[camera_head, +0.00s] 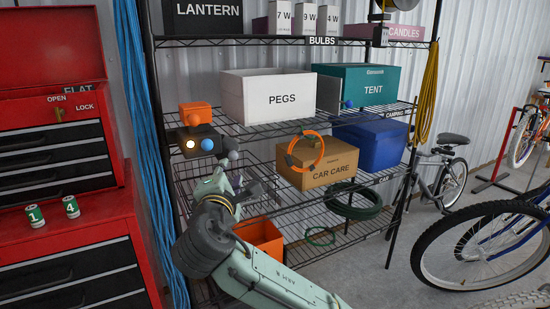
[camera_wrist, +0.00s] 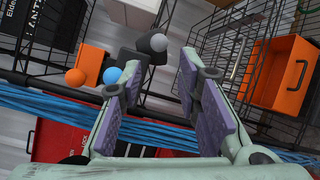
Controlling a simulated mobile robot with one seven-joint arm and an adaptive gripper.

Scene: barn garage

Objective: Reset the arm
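My arm reaches up from the bottom middle of the head view, in front of the wire shelf rack. My gripper (camera_head: 217,182) is at its upper end, before the rack's left side, small and partly hidden there. In the wrist view my gripper (camera_wrist: 160,84) shows two purple-padded fingers standing wide apart. It is open, and nothing shows held between the pads. A grey ball (camera_wrist: 158,42), a blue ball (camera_wrist: 112,75) and an orange ball (camera_wrist: 75,77) appear beyond the fingers. The blue ball (camera_head: 207,145) also shows in the head view.
The wire rack holds a white PEGS box (camera_head: 272,98), a teal TENT box (camera_head: 372,86), a CAR CARE box (camera_head: 318,168) and a blue bin (camera_head: 378,143). A red tool chest (camera_head: 60,240) stands left, bicycles (camera_head: 480,240) right. Blue cords (camera_head: 146,150) hang beside the rack.

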